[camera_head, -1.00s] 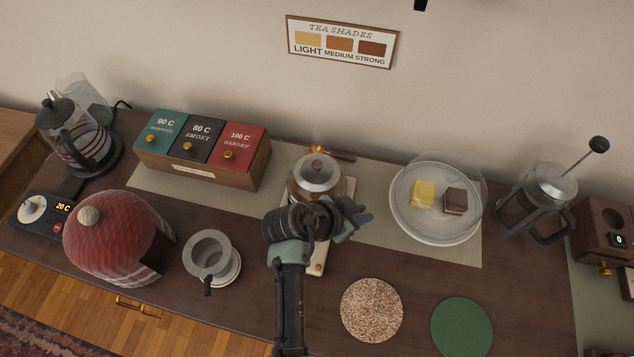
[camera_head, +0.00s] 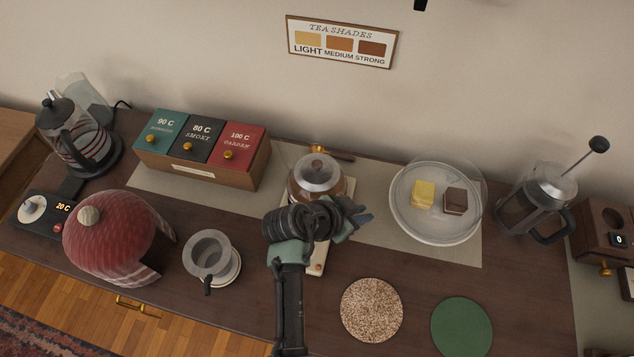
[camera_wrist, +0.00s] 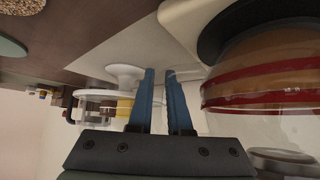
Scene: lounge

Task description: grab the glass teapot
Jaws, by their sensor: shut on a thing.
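The glass teapot (camera_head: 318,176), with a silver lid and amber contents, stands upright on a cream warmer (camera_head: 317,268) in the head view. In the wrist view the teapot (camera_wrist: 265,85) fills the right side, with red bands around its glass. My gripper (camera_head: 362,214) is in front of and to the right of the teapot in the head view. In the wrist view the blue fingers of my gripper (camera_wrist: 161,75) are close together beside the glass, shut on the teapot. The clear handle between them is hard to make out, and my arm hides part of the warmer.
A domed plate (camera_head: 411,235) with two cubes is to the right, near a French press (camera_head: 525,205). A tea box (camera_head: 195,172) is behind left. A grey dripper (camera_head: 210,255) and red cozy (camera_head: 112,240) stand left. Cork (camera_head: 371,310) and green (camera_head: 461,328) discs lie in front.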

